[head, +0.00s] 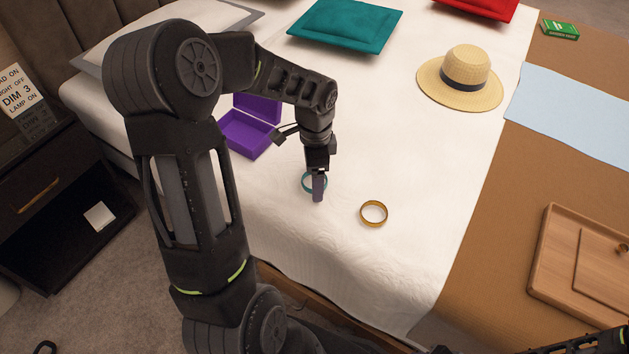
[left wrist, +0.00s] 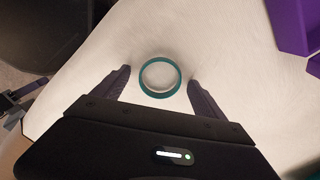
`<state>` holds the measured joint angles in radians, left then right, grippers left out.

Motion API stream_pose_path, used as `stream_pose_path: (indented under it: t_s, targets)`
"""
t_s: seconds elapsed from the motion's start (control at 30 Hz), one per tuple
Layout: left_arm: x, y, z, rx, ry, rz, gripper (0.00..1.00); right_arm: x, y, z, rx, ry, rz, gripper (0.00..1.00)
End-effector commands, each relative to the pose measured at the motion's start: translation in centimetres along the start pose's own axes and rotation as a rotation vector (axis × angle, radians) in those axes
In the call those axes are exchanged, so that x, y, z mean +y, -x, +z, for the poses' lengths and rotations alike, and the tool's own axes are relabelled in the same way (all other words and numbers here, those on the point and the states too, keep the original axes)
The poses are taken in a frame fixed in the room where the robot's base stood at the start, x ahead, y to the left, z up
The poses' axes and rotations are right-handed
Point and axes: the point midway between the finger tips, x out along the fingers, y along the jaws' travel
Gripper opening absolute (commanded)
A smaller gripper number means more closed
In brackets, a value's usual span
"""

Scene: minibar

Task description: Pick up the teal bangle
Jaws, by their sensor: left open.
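The teal bangle (head: 306,183) lies on the white bed cover in the head view, partly hidden behind my left gripper (head: 317,190). In the left wrist view the bangle (left wrist: 160,93) shows as a full ring between the two fingertips of my left gripper (left wrist: 160,84). The fingers are apart, one on each side of the ring, with gaps to it. I cannot tell how high the fingertips are above the cover. My right gripper is not clearly seen; only a dark part of an arm shows at the lower right corner of the head view.
A gold bangle (head: 374,213) lies to the right of the teal one. An open purple box (head: 247,134) stands behind left. A straw hat (head: 462,76), teal cushion (head: 345,25) and red cushion (head: 480,7) are farther back. A wooden tray (head: 541,273) is at right.

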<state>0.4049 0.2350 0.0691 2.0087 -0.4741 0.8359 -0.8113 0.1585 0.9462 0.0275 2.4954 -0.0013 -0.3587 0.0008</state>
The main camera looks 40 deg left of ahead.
Motion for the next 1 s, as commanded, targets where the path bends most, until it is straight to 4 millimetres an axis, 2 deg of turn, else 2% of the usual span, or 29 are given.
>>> stream_pose_path:
  t_s: [0.37, 1.0]
  targets:
    - [-0.01, 0.03, -0.01, 0.000, 0.000, 0.000, 0.81, 0.00, 0.00, 0.00, 0.000, 0.000, 0.000, 0.36]
    - [-0.01, 0.03, -0.01, 0.000, 0.000, 0.000, 0.28, 0.00, 0.00, 0.00, 0.000, 0.000, 0.000, 0.36]
